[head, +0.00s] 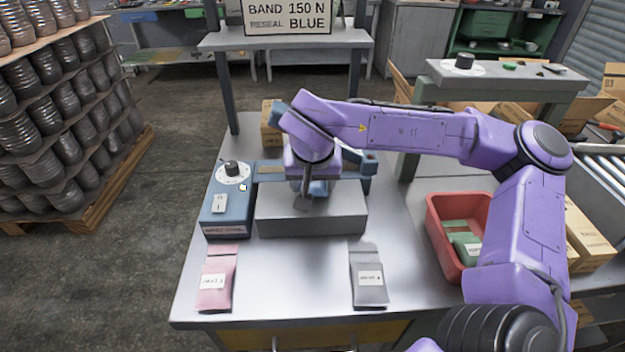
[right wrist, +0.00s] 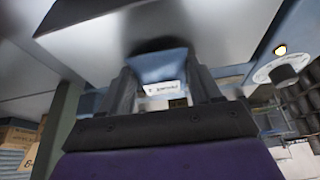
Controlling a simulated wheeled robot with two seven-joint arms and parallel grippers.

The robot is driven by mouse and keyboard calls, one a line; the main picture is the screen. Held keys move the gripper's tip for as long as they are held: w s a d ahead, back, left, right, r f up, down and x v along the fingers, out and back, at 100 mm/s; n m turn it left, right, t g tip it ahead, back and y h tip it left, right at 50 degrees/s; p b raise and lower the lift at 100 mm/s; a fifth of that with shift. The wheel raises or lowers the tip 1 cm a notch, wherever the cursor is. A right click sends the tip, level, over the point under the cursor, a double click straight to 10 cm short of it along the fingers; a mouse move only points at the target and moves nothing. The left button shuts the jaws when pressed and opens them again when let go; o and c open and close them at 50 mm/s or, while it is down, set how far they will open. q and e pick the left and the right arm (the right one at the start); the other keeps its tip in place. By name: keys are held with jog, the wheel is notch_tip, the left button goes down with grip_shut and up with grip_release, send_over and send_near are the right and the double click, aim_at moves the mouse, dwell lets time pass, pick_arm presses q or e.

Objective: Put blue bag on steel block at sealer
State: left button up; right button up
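The steel block (head: 335,215) stands on the bench in front of the blue sealer (head: 225,207), whose bar runs behind it. My right gripper (head: 306,200) is over the block, pointing down. In the right wrist view the blue bag (right wrist: 160,68), with a white label, fills the space between the fingers of my right gripper (right wrist: 163,85), which look shut on it. In the head view the blue bag (head: 318,188) shows only partly behind a finger, at the block's top. I cannot tell whether it touches the block. My left gripper is out of view.
A pink bag (head: 215,280) and a grey bag (head: 369,278) lie at the bench front. A red bin (head: 440,240) with green bags stands right. A sign (head: 288,17) reads "BAND 150 N RESEAL BLUE". The bench middle front is clear.

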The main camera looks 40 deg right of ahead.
jog(key=shift+a+r+p, duration=0.15)
jog(key=shift+a+p, duration=0.2)
jog(key=shift+p, duration=0.1)
jog(key=shift+w+a, duration=0.1)
jog(key=shift+a, duration=0.2)
jog(key=o, duration=1.2)
jog(key=v, duration=1)
jog(key=shift+a+r+p, duration=0.1)
jog(key=shift+p, duration=0.2)
